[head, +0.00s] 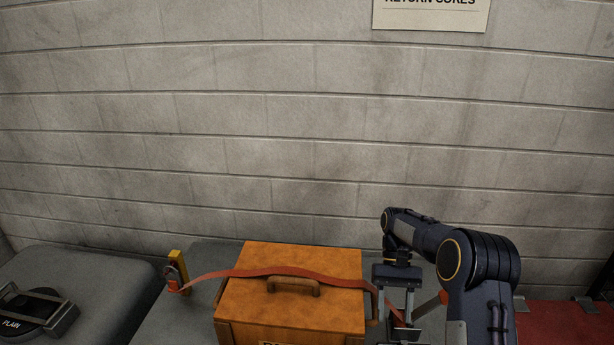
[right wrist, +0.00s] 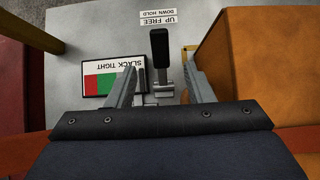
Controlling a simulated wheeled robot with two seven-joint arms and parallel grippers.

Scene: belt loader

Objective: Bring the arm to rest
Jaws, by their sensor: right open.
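My right gripper (head: 398,312) is at the right side of the orange box (head: 290,306), its fingers pointing down. In the right wrist view its two fingers (right wrist: 163,75) are apart, with a black-handled lever (right wrist: 159,48) showing between them; I cannot tell whether they touch it. The lever's label reads "UP FREE, DOWN HOLD". A red strap (head: 232,273) runs over the box from a yellow post (head: 176,266) towards my right gripper. My left gripper is not in view.
A "SLACK TIGHT" gauge plate (right wrist: 112,80) with red and green fields lies left of the lever. A black disc marked "PLAIN" (head: 30,307) sits on a grey surface at the left. A red surface (head: 565,322) is at the right. A block wall (head: 250,120) stands behind.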

